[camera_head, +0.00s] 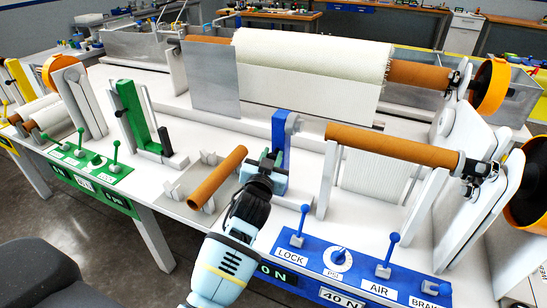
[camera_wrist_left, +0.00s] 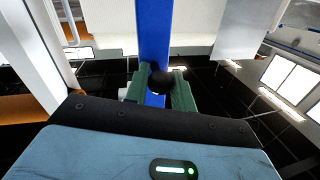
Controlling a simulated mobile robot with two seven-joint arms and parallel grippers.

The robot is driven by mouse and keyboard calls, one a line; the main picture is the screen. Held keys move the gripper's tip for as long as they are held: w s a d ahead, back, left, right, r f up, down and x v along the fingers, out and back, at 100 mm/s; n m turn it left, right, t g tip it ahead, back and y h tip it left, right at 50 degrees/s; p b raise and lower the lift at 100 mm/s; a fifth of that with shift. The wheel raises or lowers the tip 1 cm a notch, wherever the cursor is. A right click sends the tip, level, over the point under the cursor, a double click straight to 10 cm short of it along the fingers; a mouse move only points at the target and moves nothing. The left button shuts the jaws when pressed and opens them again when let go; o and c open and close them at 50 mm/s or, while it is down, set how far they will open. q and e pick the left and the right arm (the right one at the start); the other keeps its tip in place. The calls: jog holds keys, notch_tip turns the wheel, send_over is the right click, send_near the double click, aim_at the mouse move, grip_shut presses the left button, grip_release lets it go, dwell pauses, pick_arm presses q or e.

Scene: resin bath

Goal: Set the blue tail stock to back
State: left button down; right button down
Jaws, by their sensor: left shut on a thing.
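In the left wrist view the blue post (camera_wrist_left: 154,35) runs up between the green fingers (camera_wrist_left: 158,92). A round black knob (camera_wrist_left: 160,82) sits between the fingers, which are shut on it. My right gripper is not in view.
A loose brown tube (camera_head: 217,177) lies left of the gripper. The blue panel (camera_head: 340,268) with LOCK, AIR and BRAKE levers is at the front right. A green tail stock (camera_head: 130,112) stands to the left. A large fabric roll (camera_head: 312,58) is behind.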

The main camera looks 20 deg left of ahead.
pick_arm(q)
jog(key=c, duration=1.6)
grip_release()
jog(key=shift+a, duration=0.3)
jog(key=o, duration=0.4)
jog(key=shift+a, duration=0.1)
jog(key=shift+c, duration=0.2)
jog(key=shift+s+d, duration=0.15)
jog(key=shift+d, duration=0.05)
jog(key=s+d, duration=0.1)
jog(key=s, duration=0.6)
jog(key=shift+s, duration=0.15)
